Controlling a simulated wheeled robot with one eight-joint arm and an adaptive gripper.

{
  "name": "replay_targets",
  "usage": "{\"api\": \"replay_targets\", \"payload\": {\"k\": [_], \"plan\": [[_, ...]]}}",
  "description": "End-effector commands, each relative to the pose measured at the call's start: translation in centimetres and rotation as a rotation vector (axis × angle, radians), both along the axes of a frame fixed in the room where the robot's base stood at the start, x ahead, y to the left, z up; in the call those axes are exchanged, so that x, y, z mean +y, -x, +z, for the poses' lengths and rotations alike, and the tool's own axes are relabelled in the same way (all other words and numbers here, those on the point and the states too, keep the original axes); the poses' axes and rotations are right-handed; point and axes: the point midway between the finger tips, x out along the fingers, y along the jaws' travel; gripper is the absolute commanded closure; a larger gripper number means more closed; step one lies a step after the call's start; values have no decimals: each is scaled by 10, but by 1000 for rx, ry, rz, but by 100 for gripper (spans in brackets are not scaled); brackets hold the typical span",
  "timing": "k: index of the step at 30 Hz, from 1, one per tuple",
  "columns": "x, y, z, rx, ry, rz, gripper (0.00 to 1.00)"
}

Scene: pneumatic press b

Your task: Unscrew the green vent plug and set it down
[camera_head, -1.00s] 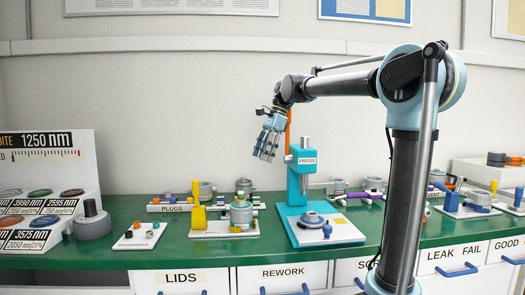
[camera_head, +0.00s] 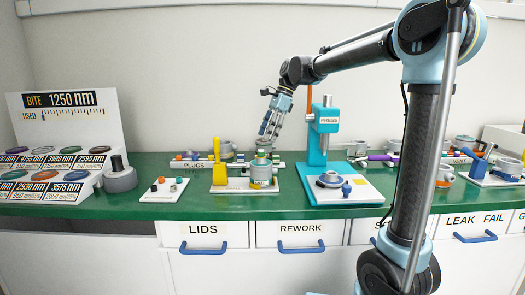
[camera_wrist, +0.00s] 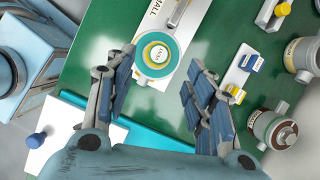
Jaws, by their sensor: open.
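The canister (camera_head: 262,172) stands on a white plate (camera_head: 232,187) beside a yellow upright handle. In the wrist view its round top (camera_wrist: 157,54) shows a green ring, a yellow ring and a pale lettered centre. I take this as the green vent plug; its exact edge is hard to tell. My gripper (camera_head: 268,134) points down just above the canister, open and empty. In the wrist view the fingers (camera_wrist: 160,75) are spread, with the round top between and beyond their tips. Whether they touch it cannot be told.
The teal press (camera_head: 318,135) stands close on the right, with a blue knob (camera_head: 347,188) on its base. A small white tray (camera_head: 160,196) with several little plugs lies left. A PLUGS rack (camera_head: 194,166) is behind. Green table shows between the tray and canister plate.

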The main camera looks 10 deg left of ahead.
Motion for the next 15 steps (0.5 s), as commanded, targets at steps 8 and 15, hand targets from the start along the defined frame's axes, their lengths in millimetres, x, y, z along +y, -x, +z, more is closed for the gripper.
{"api": "replay_targets", "payload": {"k": [8, 15], "plan": [[14, 9, -40, 0, 0, 2, 51], [22, 12, -60, 0, 0, 1, 51]]}}
